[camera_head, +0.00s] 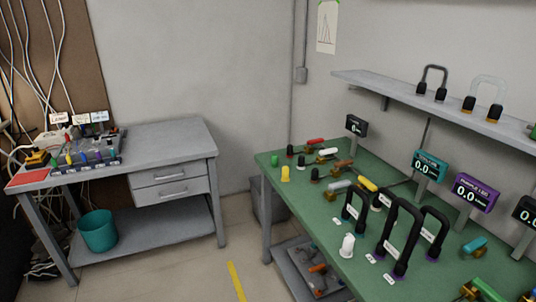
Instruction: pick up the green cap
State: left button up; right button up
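A small green cap (275,160) stands on the green-topped table (262,158), close to its far left corner. A yellow cap (285,174) stands just in front of it, and a small black cap (290,151) is just to its right. Neither of my grippers is in view, and nothing covers the green cap.
Black looped handles (400,236), a white cap (347,246) and digital displays (430,165) crowd the green table's right part. A grey shelf (420,100) hangs above it. A grey bench (150,145) with drawers stands left, with open floor between.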

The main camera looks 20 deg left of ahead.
aim_at(274, 162)
jog(key=i+j, duration=0.7)
jog(key=j, duration=0.15)
